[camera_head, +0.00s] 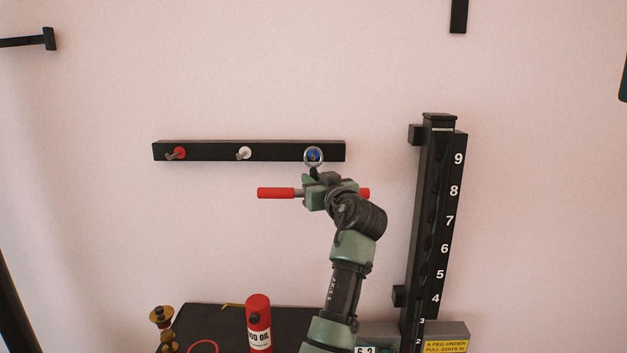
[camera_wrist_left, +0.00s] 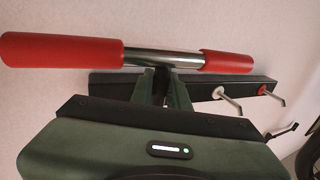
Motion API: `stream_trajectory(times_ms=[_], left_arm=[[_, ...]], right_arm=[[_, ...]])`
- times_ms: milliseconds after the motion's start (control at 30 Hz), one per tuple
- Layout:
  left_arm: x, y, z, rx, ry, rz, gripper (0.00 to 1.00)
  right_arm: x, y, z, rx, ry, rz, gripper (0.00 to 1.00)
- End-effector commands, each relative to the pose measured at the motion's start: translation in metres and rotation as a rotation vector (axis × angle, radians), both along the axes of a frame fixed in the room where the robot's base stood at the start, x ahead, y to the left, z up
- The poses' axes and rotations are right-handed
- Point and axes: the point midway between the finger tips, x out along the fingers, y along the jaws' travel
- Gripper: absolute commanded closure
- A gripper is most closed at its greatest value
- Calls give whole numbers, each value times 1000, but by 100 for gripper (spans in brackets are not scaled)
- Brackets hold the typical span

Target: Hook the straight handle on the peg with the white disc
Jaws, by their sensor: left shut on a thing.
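The straight handle (camera_head: 275,193) is a metal bar with red grips at both ends. It lies level just below the right end of the peg rail. My left gripper (camera_head: 318,190) is shut on its bare metal middle. The wrist view shows the handle (camera_wrist_left: 165,58) across the fingers of the left gripper (camera_wrist_left: 160,82). The peg with the white disc (camera_head: 243,154) is at the rail's middle, up and left of the gripper. This peg is empty and also shows in the wrist view (camera_wrist_left: 225,96). My right gripper is out of view.
The black rail (camera_head: 205,151) also bears a red-disc peg (camera_head: 177,153) at left and a blue-disc peg (camera_head: 313,156) at right, with a shiny ring around the blue disc. A numbered black post (camera_head: 445,210) stands at right. A red oil can (camera_head: 258,312) stands below.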

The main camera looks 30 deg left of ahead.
Motion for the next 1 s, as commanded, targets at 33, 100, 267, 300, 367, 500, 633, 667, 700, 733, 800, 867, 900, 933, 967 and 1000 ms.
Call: stream_trajectory(times_ms=[33, 100, 267, 300, 367, 500, 633, 667, 700, 733, 800, 867, 900, 933, 967, 1000], left_arm=[[-3, -2, 2, 2, -5, 0, 100], [-6, -3, 2, 2, -5, 0, 100], [-12, -7, 2, 2, -5, -1, 100], [-13, -9, 2, 3, -6, -1, 100], [-16, -10, 2, 3, -6, -1, 100], [-22, -13, 3, 3, -6, 0, 100], [-27, -16, 2, 2, -6, 0, 100], [-28, -17, 2, 2, -5, 0, 100], [-30, -18, 2, 3, -5, 0, 100], [-31, -19, 2, 3, -5, -1, 100], [-34, -21, 2, 3, -5, -1, 100], [-36, -22, 2, 2, -5, -1, 100], [-38, -23, 2, 2, -5, -1, 100], [-39, -24, 2, 3, -6, -1, 100], [-40, -25, 3, 3, -6, -1, 100], [-42, -25, 3, 3, -6, 0, 100]], right_arm=[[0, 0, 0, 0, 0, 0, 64], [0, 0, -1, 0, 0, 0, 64], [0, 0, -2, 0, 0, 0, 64], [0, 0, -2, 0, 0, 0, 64], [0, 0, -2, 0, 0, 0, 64], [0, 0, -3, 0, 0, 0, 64], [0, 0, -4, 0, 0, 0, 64], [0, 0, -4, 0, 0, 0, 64], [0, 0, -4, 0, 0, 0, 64], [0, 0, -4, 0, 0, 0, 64], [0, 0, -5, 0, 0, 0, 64], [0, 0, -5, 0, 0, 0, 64], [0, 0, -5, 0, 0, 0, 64], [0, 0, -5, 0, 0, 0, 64], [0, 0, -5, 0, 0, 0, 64], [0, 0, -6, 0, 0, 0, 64]])
